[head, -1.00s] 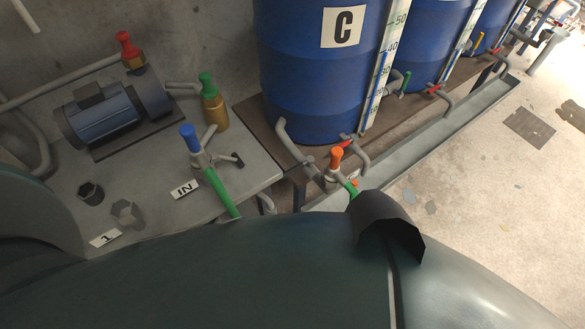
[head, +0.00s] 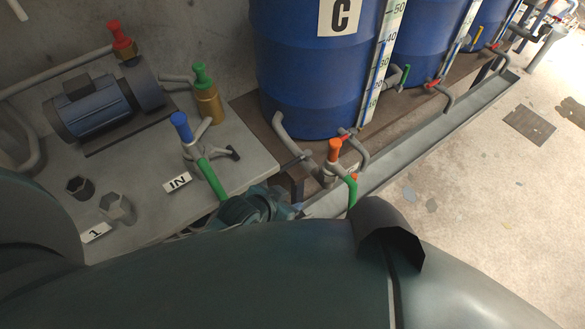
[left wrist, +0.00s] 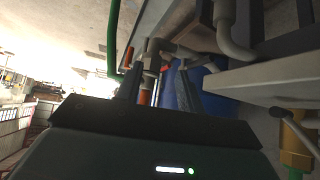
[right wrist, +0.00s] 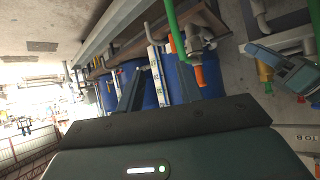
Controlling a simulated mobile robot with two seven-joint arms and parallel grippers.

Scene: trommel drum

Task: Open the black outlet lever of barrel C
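Barrel C (head: 315,85) is the blue drum marked with a black C at the back middle. My left gripper (head: 292,209) is below and left of this valve, partly hidden by my body. In the left wrist view its fingers (left wrist: 155,85) are apart and empty, with pipes and orange and red parts beyond. My right gripper (right wrist: 160,88) is open and empty, outside the head view.
The bench (head: 150,190) at left carries a blue-handled valve (head: 181,127), a green-topped brass valve (head: 204,90) and a motor (head: 95,108). A grey trough (head: 430,140) runs along the barrels. Floor at right is open.

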